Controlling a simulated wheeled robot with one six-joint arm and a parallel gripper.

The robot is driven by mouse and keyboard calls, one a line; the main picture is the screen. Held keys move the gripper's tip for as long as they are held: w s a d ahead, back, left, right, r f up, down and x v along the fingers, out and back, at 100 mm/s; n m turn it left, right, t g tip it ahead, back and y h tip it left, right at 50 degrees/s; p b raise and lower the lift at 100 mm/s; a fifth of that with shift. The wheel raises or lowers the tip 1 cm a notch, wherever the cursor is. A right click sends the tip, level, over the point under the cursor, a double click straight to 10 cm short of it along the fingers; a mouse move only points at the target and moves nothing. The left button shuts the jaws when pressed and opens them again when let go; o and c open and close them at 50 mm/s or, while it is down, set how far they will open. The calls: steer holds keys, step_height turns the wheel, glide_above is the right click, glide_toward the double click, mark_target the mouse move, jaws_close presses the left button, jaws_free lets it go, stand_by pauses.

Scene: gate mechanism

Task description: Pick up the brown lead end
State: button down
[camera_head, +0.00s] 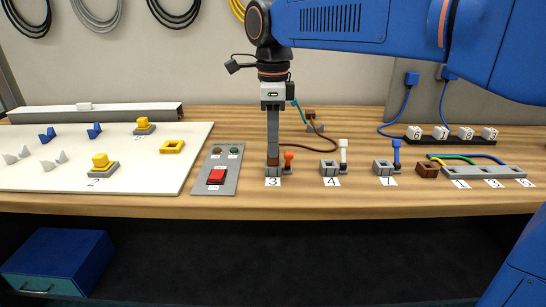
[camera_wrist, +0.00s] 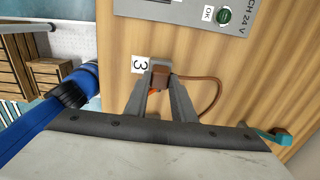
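The brown lead end (camera_wrist: 160,77) is a small brown block with a brown cable (camera_wrist: 217,92) looping off to the right in the wrist view. In the head view it (camera_head: 273,161) sits at the grey socket marked 3 (camera_head: 272,170), beside an orange lever (camera_head: 288,157). My gripper (camera_head: 273,155) points straight down over it. In the wrist view, the two fingers of my gripper (camera_wrist: 161,82) stand on either side of the block with no clear gap. The block's underside and its seat in the socket are partly hidden.
A brown block (camera_head: 427,170) and a grey strip (camera_head: 483,172) lie farther right. A panel with a red button (camera_head: 216,175) is close on the left.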

step_height(320, 180, up, 10)
stand_by(0.7)
stand_by(0.4)
steer(key=shift+f, duration=1.9)
